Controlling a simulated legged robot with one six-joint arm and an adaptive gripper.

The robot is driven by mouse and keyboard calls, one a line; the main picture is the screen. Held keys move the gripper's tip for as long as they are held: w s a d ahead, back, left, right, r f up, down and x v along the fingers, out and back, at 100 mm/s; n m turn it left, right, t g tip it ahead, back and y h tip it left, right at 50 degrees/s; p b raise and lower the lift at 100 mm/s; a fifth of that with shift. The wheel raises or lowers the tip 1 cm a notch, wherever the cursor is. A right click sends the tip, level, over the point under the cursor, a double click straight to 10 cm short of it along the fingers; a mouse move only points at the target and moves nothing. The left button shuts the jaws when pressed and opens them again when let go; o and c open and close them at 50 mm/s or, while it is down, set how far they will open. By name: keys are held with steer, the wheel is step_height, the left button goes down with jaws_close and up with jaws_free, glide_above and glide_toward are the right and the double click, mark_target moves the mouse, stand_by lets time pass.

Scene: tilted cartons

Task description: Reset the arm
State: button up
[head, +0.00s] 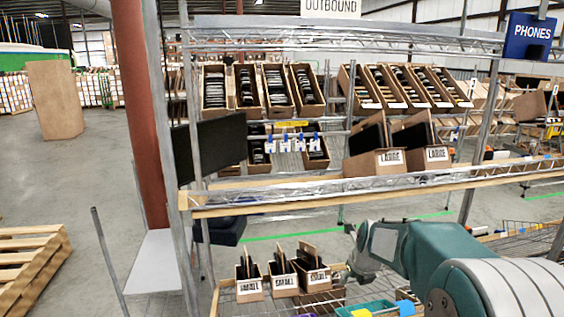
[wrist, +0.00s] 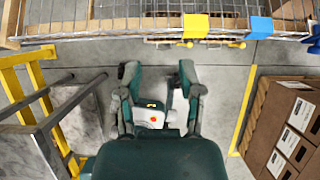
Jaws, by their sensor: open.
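My gripper (wrist: 158,76) shows in the wrist view with its two dark green fingers spread apart. Nothing is held between them; grey floor and a small white and yellow object (wrist: 152,115) show in the gap. In the head view my arm (head: 430,250) reaches in from the lower right, and its end (head: 362,255) is beside the lower shelf, right of the small cartons. How far the gripper is from the rack is hard to tell.
The wrist view shows a wire shelf edge (wrist: 110,35) ahead, a yellow and grey frame (wrist: 45,110) at left and brown boxes (wrist: 285,120) at right.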

steer(key=s+a+r+n, duration=0.1)
steer(key=s+r+n, duration=0.4)
steer(key=s+n, duration=0.3)
steer(key=s+a+r+n, duration=0.1)
steer(key=s+r+n, duration=0.3)
steer(key=s+n, duration=1.85)
steer(key=n, duration=0.2)
steer(key=shift+s+a+n+t+h, duration=0.15)
steer(key=shift+s+n+t+h, duration=0.15)
steer(key=shift+n+h, duration=0.1)
